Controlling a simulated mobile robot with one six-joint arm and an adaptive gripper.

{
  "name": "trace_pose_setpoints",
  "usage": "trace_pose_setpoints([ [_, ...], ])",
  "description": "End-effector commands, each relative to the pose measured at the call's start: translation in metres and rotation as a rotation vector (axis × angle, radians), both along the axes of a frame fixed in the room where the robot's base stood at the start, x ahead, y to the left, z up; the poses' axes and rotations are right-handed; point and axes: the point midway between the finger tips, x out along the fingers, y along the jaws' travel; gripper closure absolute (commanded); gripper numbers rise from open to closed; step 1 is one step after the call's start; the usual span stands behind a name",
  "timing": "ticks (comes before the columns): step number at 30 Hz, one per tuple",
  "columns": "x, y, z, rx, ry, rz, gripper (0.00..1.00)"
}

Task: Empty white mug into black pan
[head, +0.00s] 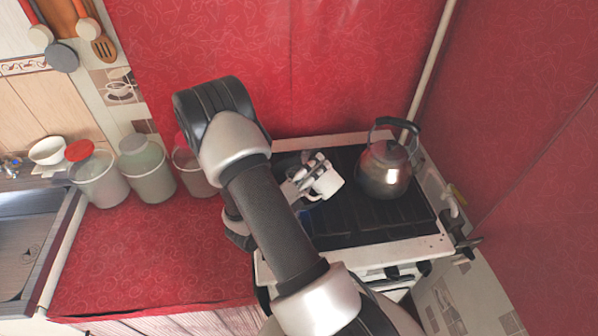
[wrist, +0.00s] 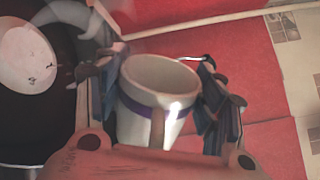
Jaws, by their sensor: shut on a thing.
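A white mug (head: 327,182) is tilted above the stove in the head view. In the wrist view the mug (wrist: 160,80) shows its open rim and a purple band; its inside looks pale and I cannot make out any contents. My gripper (head: 306,180) is shut on the mug, and the wrist view shows a finger on each side of it. No black pan can be made out in the head view, where my arm covers part of the stove. At the left of the wrist view is a dark round surface with a pale disc, possibly the pan.
A metal kettle (head: 385,168) with a black handle stands on the stove (head: 405,243), right of the mug. Lidded jars (head: 147,170) stand on the red counter (head: 150,250) to the left. A sink (head: 28,240) is at the far left. Red cloth covers the wall behind.

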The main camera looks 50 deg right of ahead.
Motion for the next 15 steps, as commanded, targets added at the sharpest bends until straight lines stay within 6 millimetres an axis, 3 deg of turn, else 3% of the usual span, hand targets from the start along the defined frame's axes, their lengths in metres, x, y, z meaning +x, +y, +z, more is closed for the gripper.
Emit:
trace_pose_setpoints([
  [15, 0.0025, 0.0, 0.0032, -0.003, 0.066, 0.0, 0.74],
])
